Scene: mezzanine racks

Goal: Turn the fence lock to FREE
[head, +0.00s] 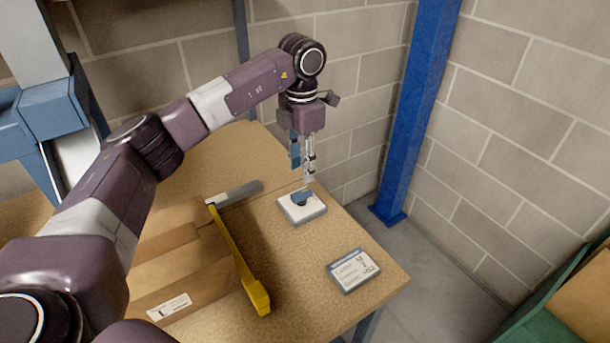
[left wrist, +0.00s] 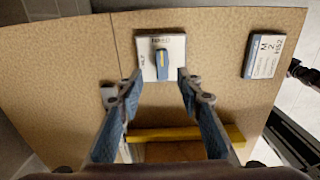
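The fence lock is a small pale plate (head: 312,214) with a dark blue knob (head: 301,198) on the bench top. In the left wrist view the plate (left wrist: 147,72) shows below the fingers' far ends, with the blue knob (left wrist: 162,64) lying along the picture's vertical. Small lettering stands on the plate's top and left sides; I cannot read it surely. My left gripper (head: 303,174) points down just above the knob. Its fingers (left wrist: 159,77) are apart, one on each side of the knob, and hold nothing. My right gripper is not in view.
A label card (head: 353,270) lies near the front right corner. A blue post (head: 420,110) stands behind the bench (head: 330,310).

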